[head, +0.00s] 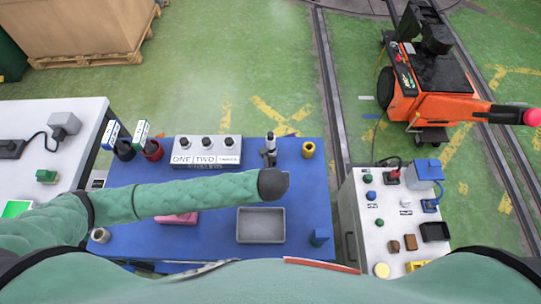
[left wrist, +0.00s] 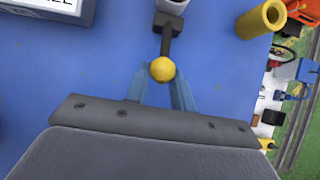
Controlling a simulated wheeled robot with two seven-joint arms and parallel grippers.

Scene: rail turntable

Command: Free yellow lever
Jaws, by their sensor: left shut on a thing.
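The lever has a round yellow knob (left wrist: 162,69) on a dark arm (left wrist: 166,42), which runs from a dark pivot at the top of the left wrist view. In the head view the lever's grey mount (head: 269,150) stands on the blue table; the knob is hidden behind my left arm there. My left gripper (left wrist: 160,85) is shut on the yellow lever, its two bluish fingers on either side of the knob. In the head view its fingers are hidden under the wrist. My right gripper is in neither view.
A white box with three knobs (head: 207,149) stands left of the lever mount. A yellow cylinder (head: 308,149) stands to its right. A grey tray (head: 260,226) and pink block (head: 178,219) lie nearer me. A white cabinet (head: 350,210) flanks the blue table (head: 220,250).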

